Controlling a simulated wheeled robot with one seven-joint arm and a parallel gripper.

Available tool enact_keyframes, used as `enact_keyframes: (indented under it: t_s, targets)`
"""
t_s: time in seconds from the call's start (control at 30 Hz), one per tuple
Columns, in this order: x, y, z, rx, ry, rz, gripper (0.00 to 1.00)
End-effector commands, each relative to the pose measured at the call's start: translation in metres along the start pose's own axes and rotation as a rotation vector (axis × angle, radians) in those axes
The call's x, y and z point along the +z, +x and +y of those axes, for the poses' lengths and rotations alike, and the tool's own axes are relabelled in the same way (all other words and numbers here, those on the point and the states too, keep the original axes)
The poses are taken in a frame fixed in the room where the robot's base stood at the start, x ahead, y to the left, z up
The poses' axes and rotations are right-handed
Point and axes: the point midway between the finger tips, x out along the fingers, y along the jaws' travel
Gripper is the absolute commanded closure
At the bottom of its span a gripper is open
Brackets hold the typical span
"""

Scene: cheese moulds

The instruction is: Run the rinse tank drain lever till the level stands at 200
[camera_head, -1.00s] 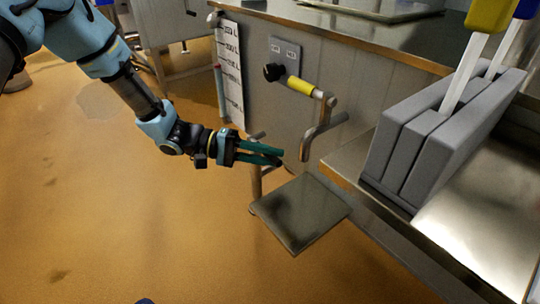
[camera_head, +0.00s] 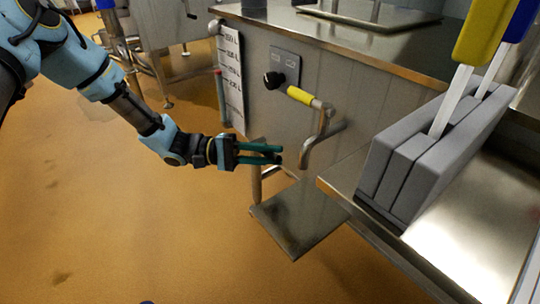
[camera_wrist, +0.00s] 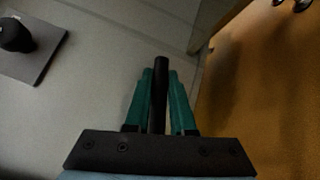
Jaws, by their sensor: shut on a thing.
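The rinse tank (camera_head: 345,105) is the grey steel cabinet at the centre. A white level scale (camera_head: 232,95) with black marks runs down its left edge, beside a sight tube with a red mark (camera_head: 217,72). The figures are too small to read surely. My gripper (camera_head: 270,154) is low in front of the tank, its teal fingers pointing right. In the wrist view the fingers (camera_wrist: 159,100) are closed around a dark rod (camera_wrist: 160,75), apparently the drain lever. Its far end and mount are not clear. A yellow-handled lever (camera_head: 303,96) above a bent spout (camera_head: 318,140) stands apart, to the upper right.
A black knob on a plate (camera_head: 273,80) sits on the tank front; it also shows in the wrist view (camera_wrist: 15,35). A square metal plate (camera_head: 300,218) is below my gripper. Grey blocks with coloured handles (camera_head: 430,150) stand on the right bench. Open floor lies left.

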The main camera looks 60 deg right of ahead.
Motion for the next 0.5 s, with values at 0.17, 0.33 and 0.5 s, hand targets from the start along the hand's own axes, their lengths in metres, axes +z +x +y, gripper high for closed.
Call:
enact_keyframes:
  t_s: [0.17, 0.33, 0.5]
  targets:
    - [0.001, -0.004, 0.016, 0.123, -0.117, -0.029, 1.00]
    - [0.000, -0.008, 0.027, 0.236, -0.230, -0.061, 1.00]
    - [-0.002, -0.013, 0.038, 0.344, -0.337, -0.091, 1.00]
